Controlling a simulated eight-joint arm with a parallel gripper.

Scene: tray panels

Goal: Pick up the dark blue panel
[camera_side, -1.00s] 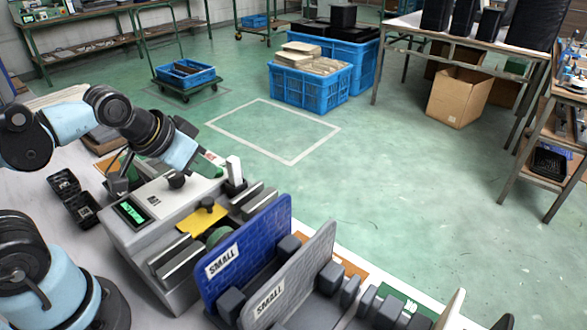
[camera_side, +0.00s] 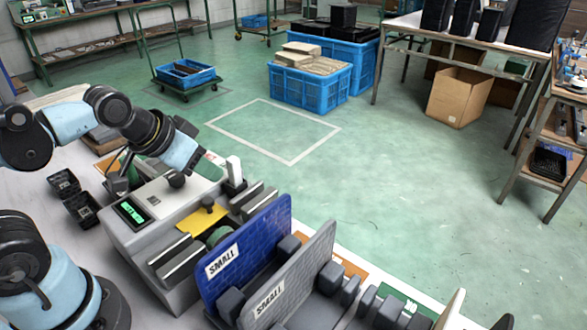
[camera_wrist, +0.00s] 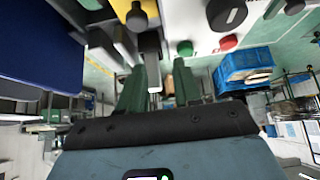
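The dark blue panel (camera_side: 246,252) stands upright in the side view, with a white SMALL label on its face. A grey panel (camera_side: 306,268) with the same label stands parallel to it on the right. In the wrist view a large dark blue surface, which looks like the panel (camera_wrist: 38,45), fills the upper left. My gripper (camera_wrist: 161,72) shows two green fingers spread apart with nothing held between them. In the side view my gripper (camera_side: 207,160) is behind and left of the blue panel, above the machine and apart from the panel. Its fingertips are hard to make out there.
A grey machine (camera_side: 150,232) with a green display and a yellow plate (camera_side: 203,217) stands left of the panels. Grey blocks (camera_side: 253,200) and a white upright piece (camera_side: 235,170) are near my gripper. Small black trays (camera_side: 80,208) lie at left. Blue crates (camera_side: 308,88) stand on the floor.

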